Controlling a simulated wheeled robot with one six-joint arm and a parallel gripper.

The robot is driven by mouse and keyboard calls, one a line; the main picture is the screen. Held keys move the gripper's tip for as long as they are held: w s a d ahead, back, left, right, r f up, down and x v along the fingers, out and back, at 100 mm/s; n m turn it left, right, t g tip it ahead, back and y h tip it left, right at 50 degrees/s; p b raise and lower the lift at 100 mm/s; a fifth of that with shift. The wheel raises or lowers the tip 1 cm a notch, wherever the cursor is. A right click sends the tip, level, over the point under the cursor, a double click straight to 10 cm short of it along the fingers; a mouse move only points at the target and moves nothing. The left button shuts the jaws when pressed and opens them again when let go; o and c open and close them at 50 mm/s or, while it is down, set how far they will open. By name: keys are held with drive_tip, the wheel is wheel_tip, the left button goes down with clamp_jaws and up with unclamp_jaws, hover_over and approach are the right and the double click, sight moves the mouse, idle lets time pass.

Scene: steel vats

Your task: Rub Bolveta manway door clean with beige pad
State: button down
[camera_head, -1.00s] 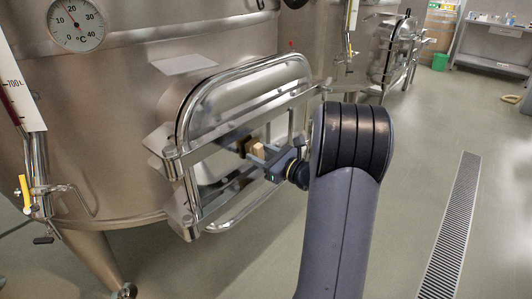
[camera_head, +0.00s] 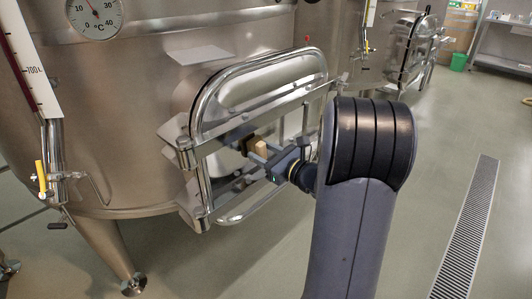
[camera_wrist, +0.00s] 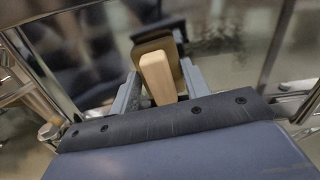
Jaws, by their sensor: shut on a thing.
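The manway door (camera_head: 262,92) is a shiny steel panel in a rounded frame on the nearest vat, crossed by steel bars; it fills the back of the wrist view (camera_wrist: 215,40). My gripper (camera_head: 261,156) is at the lower middle of the door, between the bars. It is shut on the wooden handle of the beige pad (camera_head: 260,147). In the wrist view the handle (camera_wrist: 157,78) stands between the two grey fingers, with a brownish pad block beyond it, facing the door. I cannot tell whether the pad touches the steel. Dull brownish smears show on the door beside the pad in the wrist view.
Steel bars and the hinge bracket (camera_head: 187,150) stand close around my gripper. A dial thermometer (camera_head: 95,15) and a level gauge with a yellow-handled valve (camera_head: 41,178) are on the left. A floor drain (camera_head: 468,235) runs along open floor at the right.

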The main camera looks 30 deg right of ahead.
drive_tip(key=shift+r, duration=0.55)
drive_tip(key=shift+w+d+p, duration=0.3)
drive_tip(key=shift+w+d, duration=0.5)
drive_tip(key=shift+d, duration=1.35)
drive_tip(key=shift+w+d+p, duration=0.35)
drive_tip(key=shift+w+d, duration=0.45)
drive_tip(key=shift+d, duration=1.35)
drive_tip(key=shift+w+d+p, duration=0.3)
drive_tip(key=shift+w+d, duration=0.5)
drive_tip(key=shift+d, duration=1.35)
drive_tip(key=shift+v, duration=3)
drive_tip(key=shift+s+f, duration=0.1)
drive_tip(key=v, duration=0.2)
drive_tip(key=shift+s+d, duration=0.2)
drive_tip(key=shift+s, duration=0.15)
